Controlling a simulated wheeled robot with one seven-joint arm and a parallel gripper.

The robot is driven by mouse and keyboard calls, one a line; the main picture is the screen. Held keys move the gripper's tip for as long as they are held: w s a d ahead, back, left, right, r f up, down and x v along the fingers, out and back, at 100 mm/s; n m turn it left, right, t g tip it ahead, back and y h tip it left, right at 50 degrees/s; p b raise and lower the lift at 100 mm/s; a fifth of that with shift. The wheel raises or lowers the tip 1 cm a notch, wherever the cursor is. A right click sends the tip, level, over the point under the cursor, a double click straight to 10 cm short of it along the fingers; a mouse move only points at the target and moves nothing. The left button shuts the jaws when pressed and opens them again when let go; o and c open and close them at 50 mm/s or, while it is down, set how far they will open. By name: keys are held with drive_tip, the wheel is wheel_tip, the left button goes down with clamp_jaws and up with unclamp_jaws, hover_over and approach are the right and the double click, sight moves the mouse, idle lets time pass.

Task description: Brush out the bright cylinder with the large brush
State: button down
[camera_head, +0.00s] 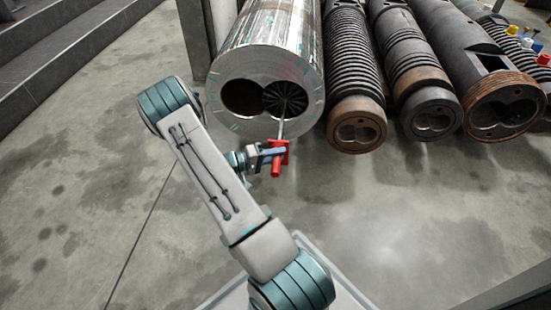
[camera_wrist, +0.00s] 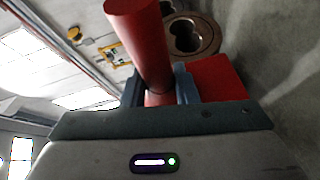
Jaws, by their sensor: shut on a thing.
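The bright cylinder (camera_head: 262,60) is a shiny metal barrel with two joined bores in its end face, on the left of the row in the head view. The large brush (camera_head: 276,168) has a red handle, a thin rod and a round dark bristle head. The bristle head is at the mouth of the right bore; how deep it sits I cannot tell. The left bore is dark and empty at its opening. My gripper (camera_head: 268,155) is shut on the red handle in front of the barrel. In the wrist view the red handle (camera_wrist: 145,45) stands between the fingers (camera_wrist: 160,90).
Darker barrels lie to the right: a ribbed one (camera_head: 352,80), another ribbed one (camera_head: 408,70) and a smoother one (camera_head: 475,75). Small coloured items (camera_head: 525,40) are at the far right. Steps (camera_head: 50,40) rise at the upper left. The floor in front is clear.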

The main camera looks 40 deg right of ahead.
sight(269, 147)
drive_tip(key=shift+w+d+b, duration=0.45)
drive_tip(key=shift+w+d, duration=0.5)
drive_tip(key=shift+d, duration=0.1)
drive_tip(key=shift+w+d+b, duration=0.45)
drive_tip(key=shift+w+d, duration=0.9)
drive_tip(key=shift+d, duration=0.05)
drive_tip(key=shift+w+d, duration=0.1)
drive_tip(key=shift+w+d, duration=1.25)
drive_tip(key=shift+d, duration=0.05)
